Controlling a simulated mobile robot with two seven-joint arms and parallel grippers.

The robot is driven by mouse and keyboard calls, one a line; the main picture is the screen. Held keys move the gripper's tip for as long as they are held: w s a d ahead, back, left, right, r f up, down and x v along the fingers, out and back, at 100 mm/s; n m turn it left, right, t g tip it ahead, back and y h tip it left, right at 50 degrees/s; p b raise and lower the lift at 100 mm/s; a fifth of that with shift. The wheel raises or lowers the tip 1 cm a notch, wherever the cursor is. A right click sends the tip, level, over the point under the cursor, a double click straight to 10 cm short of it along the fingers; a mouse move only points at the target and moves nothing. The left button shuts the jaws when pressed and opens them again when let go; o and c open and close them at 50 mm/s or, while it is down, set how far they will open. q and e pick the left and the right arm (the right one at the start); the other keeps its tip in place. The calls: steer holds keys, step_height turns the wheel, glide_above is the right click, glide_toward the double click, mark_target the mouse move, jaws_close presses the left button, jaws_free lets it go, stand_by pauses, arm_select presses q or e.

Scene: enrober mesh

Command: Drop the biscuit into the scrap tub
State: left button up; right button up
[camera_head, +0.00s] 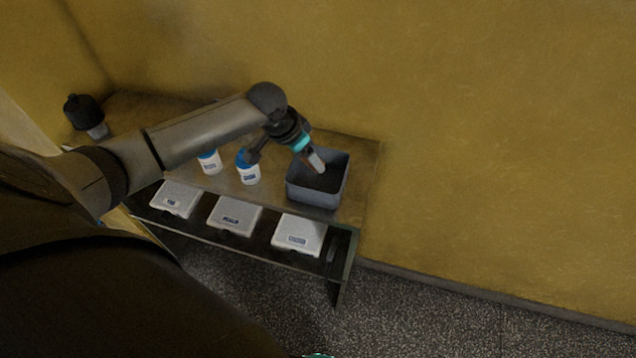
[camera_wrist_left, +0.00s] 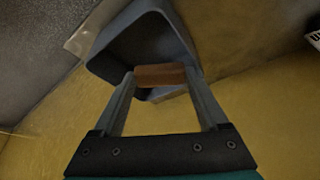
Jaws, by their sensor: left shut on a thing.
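The biscuit (camera_wrist_left: 160,75) is a brown bar in the left wrist view, pinched between the fingertips of my left gripper (camera_wrist_left: 160,82). In the head view my left gripper (camera_head: 317,163) points down over the scrap tub (camera_head: 317,198), an open grey-blue box at the right end of the table. The tub (camera_wrist_left: 107,68) also shows behind the biscuit in the left wrist view. The biscuit itself is hard to make out in the head view. I cannot tell exactly how high it is over the tub.
Two white jars with blue lids (camera_head: 248,172) (camera_head: 209,162) stand left of the tub. Several pale labelled boxes (camera_head: 299,234) line the table's front edge. A dark-topped object (camera_head: 84,112) stands at the far left. A yellow wall (camera_head: 480,120) lies behind the table.

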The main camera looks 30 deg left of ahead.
arm_select(q)
steer(key=shift+f, duration=0.1)
steer(key=o, duration=0.9)
steer(key=p+v, duration=0.1)
steer(key=v, duration=1.4)
steer(key=shift+s+a, duration=0.1)
